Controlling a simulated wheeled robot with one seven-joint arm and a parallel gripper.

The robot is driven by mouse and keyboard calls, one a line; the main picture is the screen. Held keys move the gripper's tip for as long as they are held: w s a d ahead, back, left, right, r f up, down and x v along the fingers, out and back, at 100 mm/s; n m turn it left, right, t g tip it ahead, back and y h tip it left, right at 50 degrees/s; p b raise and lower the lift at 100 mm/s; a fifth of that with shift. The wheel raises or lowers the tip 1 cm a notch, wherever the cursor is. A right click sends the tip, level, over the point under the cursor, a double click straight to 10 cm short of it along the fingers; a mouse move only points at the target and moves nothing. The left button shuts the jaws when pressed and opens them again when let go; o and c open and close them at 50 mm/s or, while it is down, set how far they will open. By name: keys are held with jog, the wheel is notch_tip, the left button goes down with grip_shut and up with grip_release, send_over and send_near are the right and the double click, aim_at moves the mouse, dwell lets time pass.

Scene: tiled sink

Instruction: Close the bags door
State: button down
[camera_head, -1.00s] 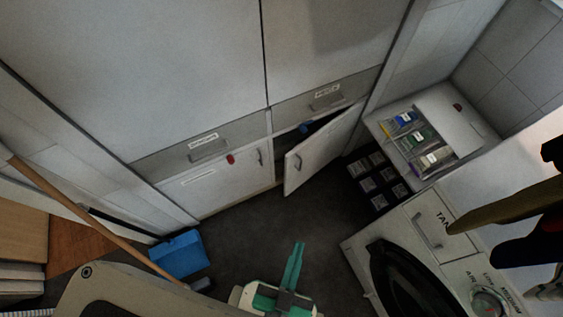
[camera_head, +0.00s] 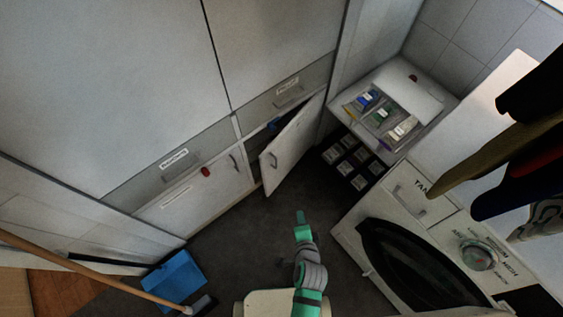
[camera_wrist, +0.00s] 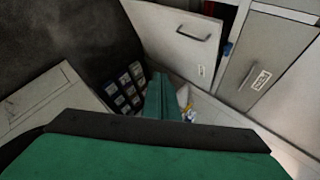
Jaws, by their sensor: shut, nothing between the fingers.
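The bags door (camera_head: 290,148) is a white cabinet door with a small bar handle, standing partly open in the low cabinet. A dark gap shows behind it with something blue inside. It also shows in the wrist view (camera_wrist: 172,38), where its handle and a small label are visible. My gripper (camera_head: 300,216) is shut and empty, its green fingers in front of the door and apart from it. In the wrist view the green fingers (camera_wrist: 163,98) point towards the area near the door's lower part.
A closed white door (camera_head: 205,200) with a red spot is left of the open one. A blue dustpan (camera_head: 175,280) and broom (camera_head: 90,265) are at the left. Dark floor (camera_head: 235,240) is clear between.

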jog(key=w+d+m+g+y, duration=0.2)
jog(key=w+m+y, duration=0.4)
jog(key=w+m, duration=0.8)
jog(key=w+a+f+n, duration=0.1)
jog(key=w+a+f, duration=0.5)
jog(key=w, duration=0.4)
jog(key=shift+w+a+n, duration=0.15)
jog(key=shift+a+n, duration=0.25)
jog(key=shift+a, duration=0.2)
